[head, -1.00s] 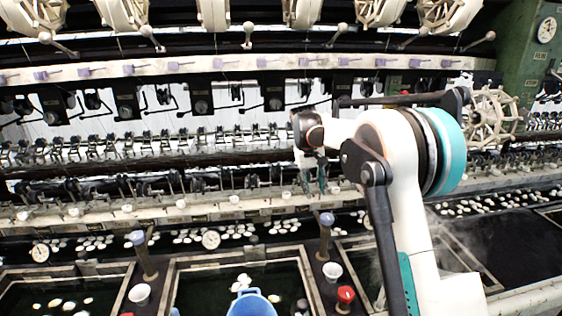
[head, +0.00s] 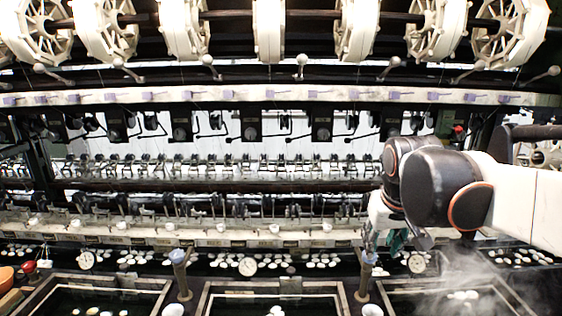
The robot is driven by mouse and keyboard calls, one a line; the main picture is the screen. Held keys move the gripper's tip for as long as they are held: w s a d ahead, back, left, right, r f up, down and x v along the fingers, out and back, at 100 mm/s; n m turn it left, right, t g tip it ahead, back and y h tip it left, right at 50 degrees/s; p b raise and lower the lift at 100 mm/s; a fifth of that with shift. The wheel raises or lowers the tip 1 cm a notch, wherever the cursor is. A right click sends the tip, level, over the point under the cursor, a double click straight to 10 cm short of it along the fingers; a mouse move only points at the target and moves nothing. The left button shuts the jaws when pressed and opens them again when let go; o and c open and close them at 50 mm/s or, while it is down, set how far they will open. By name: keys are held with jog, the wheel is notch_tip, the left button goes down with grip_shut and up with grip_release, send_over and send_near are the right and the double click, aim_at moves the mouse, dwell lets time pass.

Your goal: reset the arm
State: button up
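My white arm with dark joints reaches in from the right edge in the head view. My gripper (head: 385,240) hangs at its end, pointing down, in front of the reeling machine and above the row of basins. Part of it is dark and teal. Its fingers are small and partly hidden by the wrist, so I cannot tell whether they are open or shut. I see nothing clearly held in it.
Basins of dark water (head: 275,303) with white cocoons line the front. Steam rises at right. Large white reels (head: 270,30) hang above.

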jog(key=s+f+t, duration=0.1)
jog(key=s+f, duration=0.3)
jog(key=s, duration=0.4)
jog(key=s+a+f+t, duration=0.1)
jog(key=s+f, duration=0.3)
jog(key=s, duration=0.4)
jog(key=shift+s+a+t+y+b, duration=0.25)
jog(key=shift+a+t+y+b, duration=0.05)
jog(key=shift+y+b, duration=0.15)
jog(key=shift+r, duration=0.1)
